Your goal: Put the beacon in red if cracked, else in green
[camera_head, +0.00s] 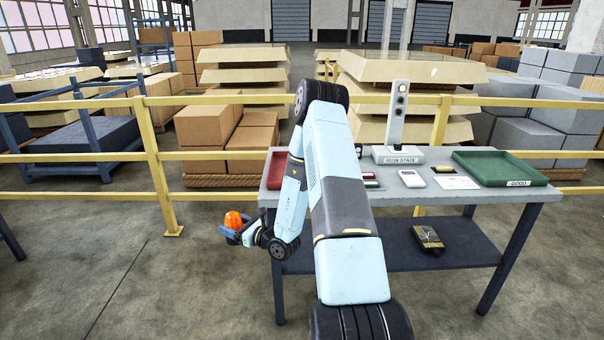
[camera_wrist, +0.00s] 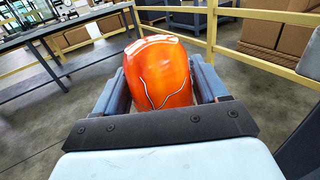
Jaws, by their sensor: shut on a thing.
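The orange beacon (camera_wrist: 157,72) is between the two fingers of my gripper (camera_wrist: 160,92) in the wrist view, and the gripper is shut on it. Thin pale branching lines like a crack run over its near face. In the head view the beacon (camera_head: 234,220) is held by my gripper (camera_head: 240,232) off the left side of the table, above the floor. The red tray (camera_head: 278,168) is at the table's left end, partly hidden by my arm. The green tray (camera_head: 500,168) is at the right end and looks empty; its label reads "GOOD".
The grey table (camera_head: 420,195) has a lower shelf with a dark box (camera_head: 428,238). A post with lamps (camera_head: 397,115) on a labelled base, a white device (camera_head: 411,178) and a paper card (camera_head: 454,182) stand between the trays. A yellow railing (camera_head: 90,158) runs behind.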

